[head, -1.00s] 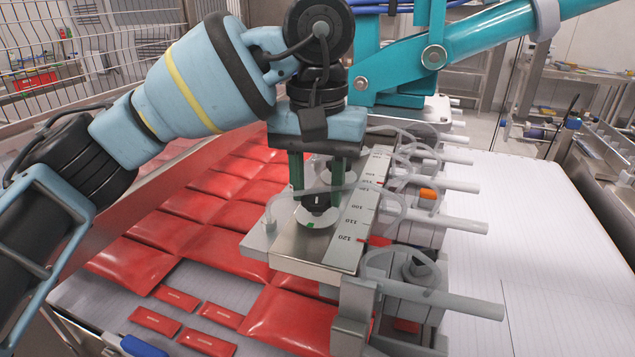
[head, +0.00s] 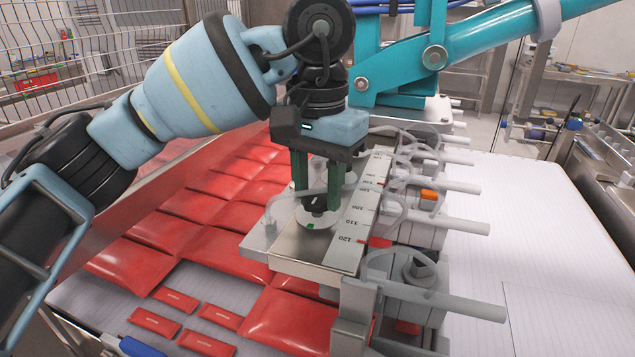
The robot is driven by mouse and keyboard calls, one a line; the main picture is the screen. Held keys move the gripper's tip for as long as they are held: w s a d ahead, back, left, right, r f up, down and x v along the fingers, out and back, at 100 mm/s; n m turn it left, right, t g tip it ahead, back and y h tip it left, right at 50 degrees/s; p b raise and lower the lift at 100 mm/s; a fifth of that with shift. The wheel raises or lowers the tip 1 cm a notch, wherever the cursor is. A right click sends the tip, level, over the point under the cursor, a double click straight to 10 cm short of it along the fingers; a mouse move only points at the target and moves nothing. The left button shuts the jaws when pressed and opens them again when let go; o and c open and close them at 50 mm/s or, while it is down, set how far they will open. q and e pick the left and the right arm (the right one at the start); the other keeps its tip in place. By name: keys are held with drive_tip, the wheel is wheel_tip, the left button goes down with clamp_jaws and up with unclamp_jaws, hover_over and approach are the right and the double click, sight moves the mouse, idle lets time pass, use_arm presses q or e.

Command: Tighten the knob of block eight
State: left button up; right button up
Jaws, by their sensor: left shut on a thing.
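My left gripper (head: 318,202) points straight down with two green fingers. The dial sits on a metal plate (head: 300,258) beside a scale strip (head: 346,246) marked with numbers such as 110 and 120. The fingers partly hide the knob and another round dial behind it. I cannot read which block is number eight. My right gripper is not in view.
Grey blocks (head: 408,270) with clear hoses and pipes line the plate's right side. Red packets (head: 290,318) lie on the belt below and to the left. A teal machine arm (head: 480,40) crosses above at the back. The white surface (head: 560,240) at right is clear.

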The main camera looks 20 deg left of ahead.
sight(318, 196)
use_arm(q)
drive_tip(key=o, duration=1)
drive_tip(key=shift+r+p, duration=0.45)
drive_tip(key=shift+r, duration=3.45)
